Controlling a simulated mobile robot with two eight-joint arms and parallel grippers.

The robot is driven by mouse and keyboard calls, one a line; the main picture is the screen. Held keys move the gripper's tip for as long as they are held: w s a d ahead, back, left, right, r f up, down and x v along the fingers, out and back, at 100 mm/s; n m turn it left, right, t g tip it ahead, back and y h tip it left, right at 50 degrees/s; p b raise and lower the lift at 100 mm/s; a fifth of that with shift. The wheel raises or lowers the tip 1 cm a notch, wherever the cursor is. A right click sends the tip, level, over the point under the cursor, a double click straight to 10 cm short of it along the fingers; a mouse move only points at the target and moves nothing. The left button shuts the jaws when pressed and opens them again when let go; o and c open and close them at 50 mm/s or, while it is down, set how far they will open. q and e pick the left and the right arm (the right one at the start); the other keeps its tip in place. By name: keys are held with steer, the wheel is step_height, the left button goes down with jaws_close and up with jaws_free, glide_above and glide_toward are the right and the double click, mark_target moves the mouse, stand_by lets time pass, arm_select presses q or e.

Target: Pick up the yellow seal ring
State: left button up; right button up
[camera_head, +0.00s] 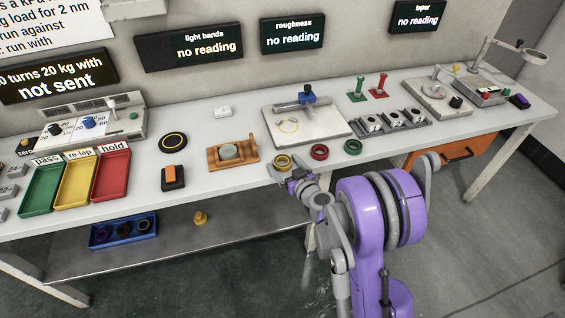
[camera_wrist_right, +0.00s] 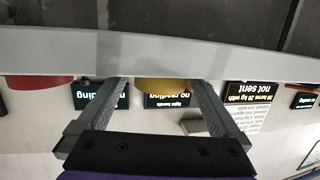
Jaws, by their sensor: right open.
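The yellow seal ring (camera_head: 283,162) lies flat near the front edge of the white bench (camera_head: 235,188), left of a red ring (camera_head: 320,152) and a green ring (camera_head: 353,147). My right gripper (camera_head: 287,171) is open at the bench's front edge, just on the near side of the yellow ring. In the right wrist view, which is upside down, the yellow ring (camera_wrist_right: 163,86) shows between the two open fingers (camera_wrist_right: 160,98), apart from both. The red ring (camera_wrist_right: 38,82) shows at the left there. My left gripper is not in view.
A wooden block holder (camera_head: 232,165) stands left of the yellow ring. A white plate with a blue-knobbed bar (camera_head: 325,125) lies behind it. Green, yellow and red trays (camera_head: 110,177) stand at the left. A lower shelf (camera_head: 160,248) carries a blue tray (camera_head: 100,242).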

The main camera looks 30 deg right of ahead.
steer(key=c, duration=1.3)
steer(key=shift+r, duration=0.15)
step_height(320, 180, up, 10)
steer(key=p, duration=0.2)
steer(key=a+r+m+h+p, duration=0.1)
steer(key=a+p, duration=0.1)
steer(key=a, duration=0.3)
steer(key=a+r+m+h+p, duration=0.1)
steer(key=a+r+p, duration=0.1)
steer(key=a, duration=0.3)
steer(key=a+r+m+h+p, duration=0.1)
steer(key=a+h+p, duration=0.1)
steer(key=a, duration=0.3)
steer(key=shift+s+a+r+g, duration=0.1)
steer(key=shift+s+r+g, duration=0.05)
steer(key=shift+r+g, duration=0.15)
